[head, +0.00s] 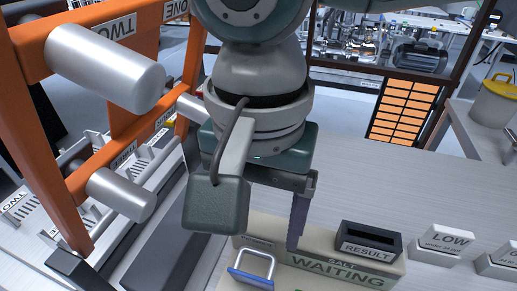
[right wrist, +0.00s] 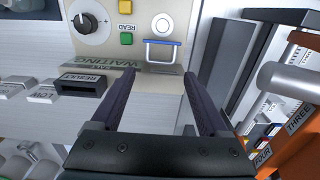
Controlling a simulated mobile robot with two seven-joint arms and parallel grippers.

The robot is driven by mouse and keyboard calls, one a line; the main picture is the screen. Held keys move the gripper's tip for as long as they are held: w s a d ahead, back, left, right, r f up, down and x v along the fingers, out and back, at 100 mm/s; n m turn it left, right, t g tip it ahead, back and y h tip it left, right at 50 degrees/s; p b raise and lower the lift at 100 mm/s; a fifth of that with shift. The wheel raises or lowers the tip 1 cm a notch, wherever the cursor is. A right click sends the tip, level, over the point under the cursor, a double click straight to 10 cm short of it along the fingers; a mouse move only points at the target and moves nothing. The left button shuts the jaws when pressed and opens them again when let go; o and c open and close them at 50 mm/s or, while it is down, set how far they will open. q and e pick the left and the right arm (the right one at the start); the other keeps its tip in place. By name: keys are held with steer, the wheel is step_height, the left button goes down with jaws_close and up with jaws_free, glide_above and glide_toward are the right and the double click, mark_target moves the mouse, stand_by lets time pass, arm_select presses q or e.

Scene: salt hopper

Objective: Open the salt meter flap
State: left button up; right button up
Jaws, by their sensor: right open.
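The salt meter (head: 360,262) is a beige box marked SALT and WAITING at the bottom of the head view. It also shows at the top of the right wrist view (right wrist: 140,52). A metal loop handle with a blue bar (head: 255,262), apparently the flap's, is on its left part; in the right wrist view the loop (right wrist: 162,54) lies beyond my fingertips. My right gripper (right wrist: 160,78) is open and empty, pointing toward the meter, with the loop between the lines of its fingers. One finger is hidden in the head view. My left gripper is not in view.
A dark RESULT tray (head: 369,240) and a LOW block (head: 447,244) stand right of the loop. A knob (right wrist: 90,23), a green button (right wrist: 127,38) and a yellow button (right wrist: 127,12) are on the meter. An orange rack with grey cylinders (head: 105,68) stands at left.

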mark_target(264, 237)
steer(key=shift+f, duration=2.2)
steer(key=c, duration=1.1)
steer(key=shift+w+f+b, duration=0.15)
steer(key=shift+w+b, duration=0.05)
steer(key=shift+b, duration=0.35)
steer(key=g+b, duration=0.1)
steer(key=b, duration=0.3)
steer(key=w+g+y+b, duration=0.1)
steer(key=g+b, duration=0.1)
steer(key=b, duration=0.2)
steer(key=w+f+g+b, duration=0.1)
steer(key=g+b, duration=0.1)
steer(key=b, duration=0.2)
steer(key=shift+d+f+y+b, duration=0.1)
steer(key=shift+d+y+b, duration=0.2)
steer(key=shift+d, duration=0.05)
steer(key=shift+s+r+g+b, duration=0.1)
steer(key=shift+r+g+b, duration=0.2)
steer(key=shift+b, duration=0.25)
steer(key=shift+r, duration=0.15)
steer(key=shift+c, duration=0.2)
